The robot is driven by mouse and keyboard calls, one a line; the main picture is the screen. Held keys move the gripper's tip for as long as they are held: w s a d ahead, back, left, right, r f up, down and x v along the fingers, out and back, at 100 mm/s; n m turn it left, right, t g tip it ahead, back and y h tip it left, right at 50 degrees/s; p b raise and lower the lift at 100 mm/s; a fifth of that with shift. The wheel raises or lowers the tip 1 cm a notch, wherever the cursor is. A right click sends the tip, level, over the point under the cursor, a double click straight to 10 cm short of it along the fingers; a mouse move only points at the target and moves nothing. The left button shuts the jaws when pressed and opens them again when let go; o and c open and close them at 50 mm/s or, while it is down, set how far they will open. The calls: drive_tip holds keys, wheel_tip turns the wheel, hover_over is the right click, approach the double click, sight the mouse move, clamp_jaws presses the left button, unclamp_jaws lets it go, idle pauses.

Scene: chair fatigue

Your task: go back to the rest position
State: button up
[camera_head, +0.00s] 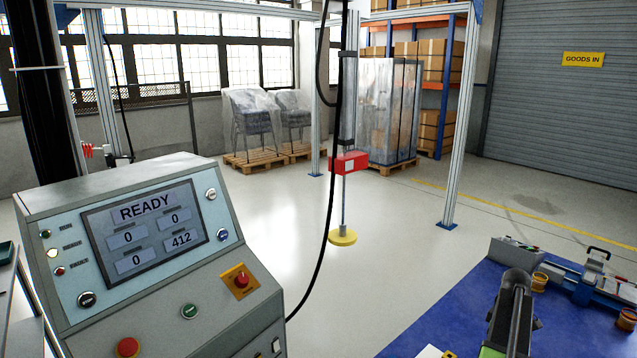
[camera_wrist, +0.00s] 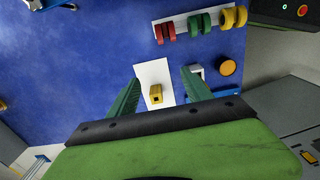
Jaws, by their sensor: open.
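My gripper (camera_wrist: 161,76) shows in the wrist view with its two green fingers spread apart. Nothing is held between them. Below and beyond the fingers is a blue bench top (camera_wrist: 80,60) with a white sheet (camera_wrist: 152,72) on it. A small yellow block (camera_wrist: 156,94) shows over the sheet, between the fingers. In the head view a dark link of my arm reaches over the blue bench at the lower right; the fingers cannot be made out there.
A white strip with red, green and yellow pieces (camera_wrist: 198,24) lies on the bench. A control console (camera_head: 150,250) reading READY stands at the left. A test rig with a red block (camera_head: 348,163) and yellow foot (camera_head: 342,238) stands mid-floor. The floor (camera_head: 400,260) between is clear.

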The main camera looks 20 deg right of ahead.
drive_tip(key=w+a+f+n+b, duration=0.3)
drive_tip(key=w+a, duration=0.7)
drive_tip(key=a, duration=0.4)
drive_tip(key=w+a+f+n+b, duration=0.3)
drive_tip(key=w+a, duration=0.7)
drive_tip(key=a, duration=0.5)
drive_tip(key=s+a+f+m+b, duration=0.2)
drive_tip(key=a, duration=1.3)
drive_tip(key=s+a+f+m+b, duration=0.1)
drive_tip(key=s+a+f+b, duration=0.1)
drive_tip(key=a, duration=1.3)
wheel_tip(320, 180, up, 24)
drive_tip(key=s+m+p, duration=0.1)
drive_tip(key=m+p, duration=0.5)
drive_tip(key=p, duration=1.8)
drive_tip(key=shift+s+a+m, duration=0.15)
drive_tip(key=shift+s+m, duration=0.15)
drive_tip(key=shift+s, duration=0.1)
